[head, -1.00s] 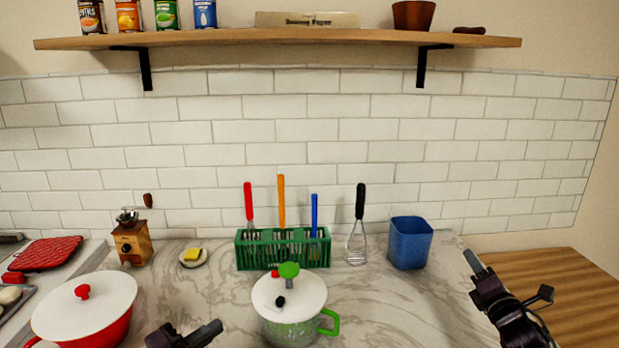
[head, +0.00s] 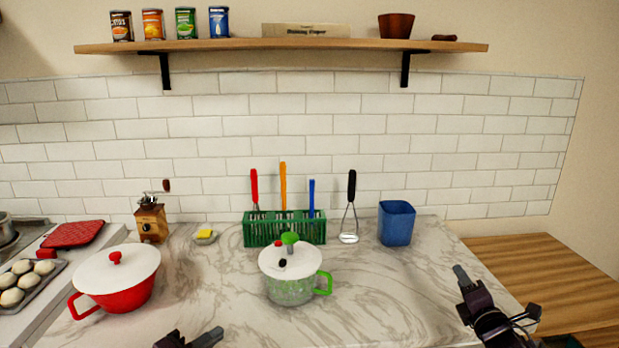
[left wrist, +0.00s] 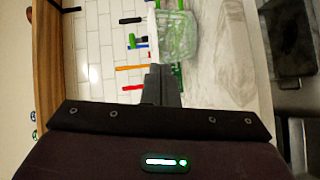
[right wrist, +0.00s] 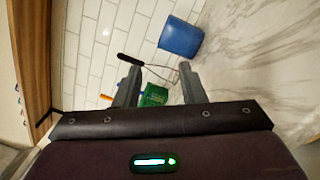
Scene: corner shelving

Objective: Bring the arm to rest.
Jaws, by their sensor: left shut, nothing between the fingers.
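My left gripper (head: 215,336) is at the bottom of the head view, in front of the counter items. Its fingers are together and empty in the left wrist view (left wrist: 163,82). My right gripper (head: 462,278) is at the lower right of the head view, over the counter's right side. Its fingers stand apart with nothing held between them in the right wrist view (right wrist: 158,80). Both grippers appear clear of the pots and utensils.
A green-handled pot (head: 291,290) and a red pot (head: 127,294) stand on the marble counter (head: 385,300). A shelf (head: 290,46) hangs above.

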